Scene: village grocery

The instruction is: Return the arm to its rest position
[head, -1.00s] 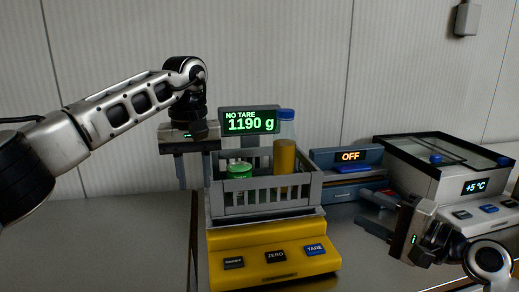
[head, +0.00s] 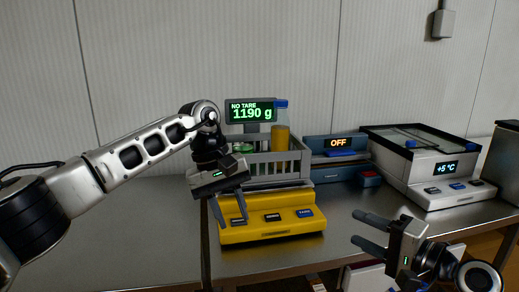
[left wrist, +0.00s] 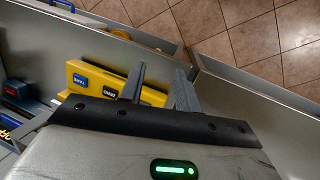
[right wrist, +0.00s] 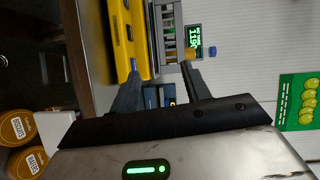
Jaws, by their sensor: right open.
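My left gripper (head: 233,221) hangs in front of the yellow scale (head: 270,237) at its left end, fingers pointing down, open and empty. In the left wrist view its fingers (left wrist: 159,75) are apart, with the yellow scale beyond. My right gripper (head: 356,227) is over the counter's front at lower right, pointing left, open and empty. In the right wrist view its fingers (right wrist: 160,66) are apart. A grey crate (head: 268,182) sits on the scale, holding an orange cylinder (head: 281,138) and a mostly hidden green item. The display (head: 251,111) reads 1190 g.
A blue device (head: 338,170) showing OFF stands right of the scale. A cooler (head: 425,170) reading +5 °C stands farther right. The counter (head: 150,215) is bare on the left. Labelled round containers (right wrist: 22,128) show in the right wrist view.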

